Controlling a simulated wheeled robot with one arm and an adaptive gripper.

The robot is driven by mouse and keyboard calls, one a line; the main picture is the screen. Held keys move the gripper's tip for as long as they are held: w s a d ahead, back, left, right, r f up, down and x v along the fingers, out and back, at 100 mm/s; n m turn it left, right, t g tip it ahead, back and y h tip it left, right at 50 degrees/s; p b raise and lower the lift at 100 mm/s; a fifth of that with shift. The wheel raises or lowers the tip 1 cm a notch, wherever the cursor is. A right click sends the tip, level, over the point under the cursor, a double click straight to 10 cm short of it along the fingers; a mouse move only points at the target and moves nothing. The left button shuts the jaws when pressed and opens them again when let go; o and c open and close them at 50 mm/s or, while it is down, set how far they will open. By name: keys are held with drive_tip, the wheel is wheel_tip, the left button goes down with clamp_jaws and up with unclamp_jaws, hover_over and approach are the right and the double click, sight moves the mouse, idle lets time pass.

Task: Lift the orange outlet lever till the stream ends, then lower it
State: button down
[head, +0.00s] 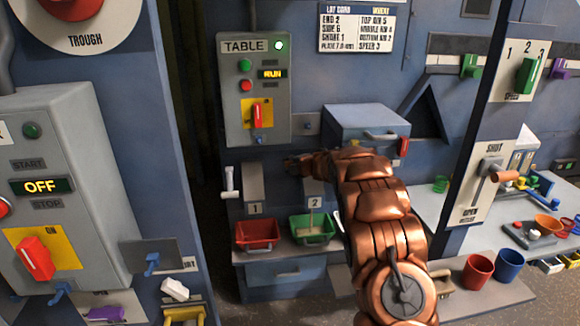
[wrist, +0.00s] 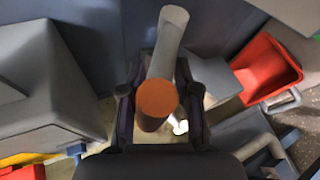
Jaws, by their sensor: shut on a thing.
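An orange-brown round knob (wrist: 158,98) on a pale grey lever stem (wrist: 171,35) shows in the wrist view. My gripper (wrist: 158,108) is shut on this orange lever, with a dark finger on each side. In the head view my gripper (head: 300,161) is above the outlet marked 2 and the lever is hidden by my arm. A thin pale stream (head: 311,214) seems to fall from outlet 2 into the green bin (head: 323,239). In the wrist view, a bright pale spot shows below the knob.
A red bin (head: 257,235) stands under outlet 1, left of the green one; a red bin (wrist: 268,68) also shows in the wrist view. The TABLE box (head: 254,90) reads RUN. Another orange-knobbed lever (head: 503,177) is on the SHUT/OPEN plate at right.

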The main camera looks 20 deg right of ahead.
drive_tip(key=shift+w+d+r, duration=0.15)
drive_tip(key=shift+w+r, duration=0.05)
drive_tip(key=shift+r, duration=0.7)
drive_tip(key=c, duration=1)
unclamp_jaws()
drive_tip(key=shift+s+f, duration=0.1)
drive_tip(key=shift+f, duration=0.15)
drive_tip(key=shift+f, duration=0.15)
drive_tip(key=shift+s+f, duration=0.1)
drive_tip(key=shift+f, duration=0.2)
